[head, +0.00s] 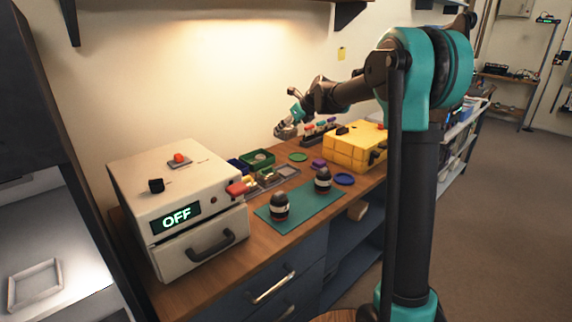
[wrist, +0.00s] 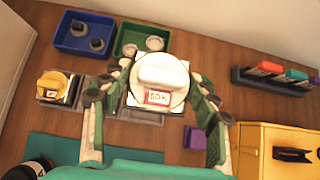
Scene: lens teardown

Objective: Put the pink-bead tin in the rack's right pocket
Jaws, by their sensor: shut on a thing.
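My gripper (wrist: 158,92) is shut on a round, cream-coloured tin (wrist: 163,68) with a white raised top and a small red-edged label. No pink beads can be made out on it. In the head view my gripper (head: 287,128) is raised above the back of the bench. Below the tin in the wrist view, a grey rack (wrist: 112,95) lies on the bench. A yellow round tin (wrist: 54,83) sits in its left pocket. The held tin hides much of the rack's right pocket, and a pale edge shows below it. The rack also shows in the head view (head: 271,180).
A blue bin (wrist: 72,48) with dark round parts and a green bin (wrist: 128,37) lie behind the rack. A purple block (wrist: 195,139), yellow case (wrist: 254,136) and black holder (wrist: 247,79) are at right. The teal mat (head: 302,204) carries two dark lenses. The white oven (head: 140,185) stands left.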

